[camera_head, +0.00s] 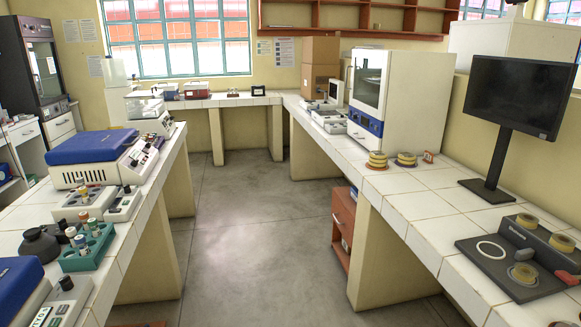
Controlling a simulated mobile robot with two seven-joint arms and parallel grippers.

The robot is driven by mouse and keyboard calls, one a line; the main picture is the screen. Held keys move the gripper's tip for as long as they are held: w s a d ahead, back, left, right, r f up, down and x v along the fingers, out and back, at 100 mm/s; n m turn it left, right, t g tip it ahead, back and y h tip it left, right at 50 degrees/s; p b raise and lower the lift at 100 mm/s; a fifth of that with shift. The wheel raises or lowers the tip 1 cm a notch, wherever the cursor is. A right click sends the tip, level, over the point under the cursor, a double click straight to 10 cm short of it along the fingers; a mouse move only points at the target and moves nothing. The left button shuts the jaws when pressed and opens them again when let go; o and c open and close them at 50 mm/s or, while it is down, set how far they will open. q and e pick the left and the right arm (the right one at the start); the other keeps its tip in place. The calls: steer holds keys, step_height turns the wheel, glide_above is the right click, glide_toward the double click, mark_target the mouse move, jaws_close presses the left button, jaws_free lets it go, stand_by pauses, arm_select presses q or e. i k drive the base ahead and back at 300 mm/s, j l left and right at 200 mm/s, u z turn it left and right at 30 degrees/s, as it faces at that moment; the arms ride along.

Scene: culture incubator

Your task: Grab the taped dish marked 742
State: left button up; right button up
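Two small stacks of yellow-banded round dishes stand on the right bench, a left stack (377,160) on a brownish base and a right stack (405,159) on a dark blue base. Neither of my grippers is in view.
The dark grey device (470,247) has a white ring and a red part. A black monitor (520,95) stands behind it. A white cabinet with a glass door (369,80) is farther back. The left bench holds blue-lidded instruments (95,147) and a green tube rack (88,250). The floor between is clear.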

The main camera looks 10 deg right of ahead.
mark_target(374, 154)
steer(key=i+z, duration=0.2)
steer(key=i, duration=1.45)
steer(key=i+j+z, duration=0.1)
steer(key=i+z, duration=0.2)
steer(key=i+j+z, duration=0.2)
steer(key=i+z, duration=0.15)
steer(key=i, duration=0.2)
steer(key=i+j+z, duration=1)
steer(key=j+z, duration=0.2)
steer(key=i+j+z, duration=0.15)
steer(key=j+z, duration=0.15)
steer(key=j, duration=0.1)
